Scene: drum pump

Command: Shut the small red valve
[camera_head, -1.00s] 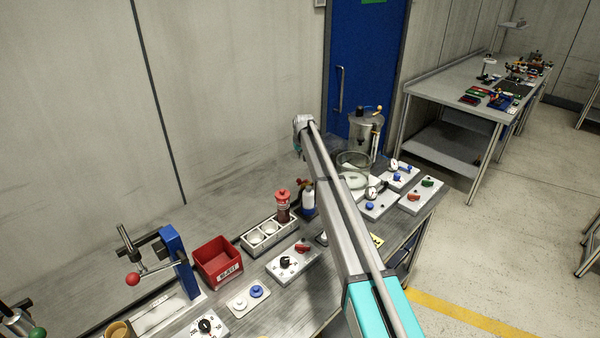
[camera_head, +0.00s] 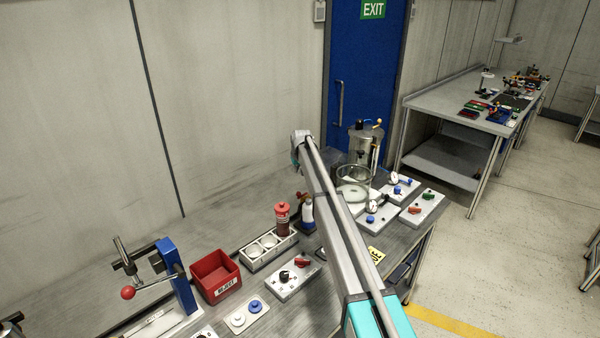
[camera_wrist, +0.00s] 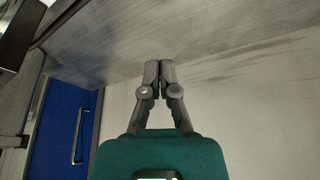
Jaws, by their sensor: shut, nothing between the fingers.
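Two red handles could be the small red valve, and I cannot tell which one it is. One red handle (camera_head: 415,211) sits on a grey box at the right end of the bench, beside a green one. The other red handle (camera_head: 302,262) sits on a grey box near the middle, beside a black knob. My gripper (camera_wrist: 160,66) is shut and empty in the wrist view, with its fingertips together. In the head view my gripper is hidden at the far end of my arm, beyond both boxes. No red valve shows in the wrist view.
A glass vessel (camera_head: 353,190) and a metal drum (camera_head: 362,146) stand right of my arm. The back of the bench is clear before the wall and blue door (camera_head: 362,75).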

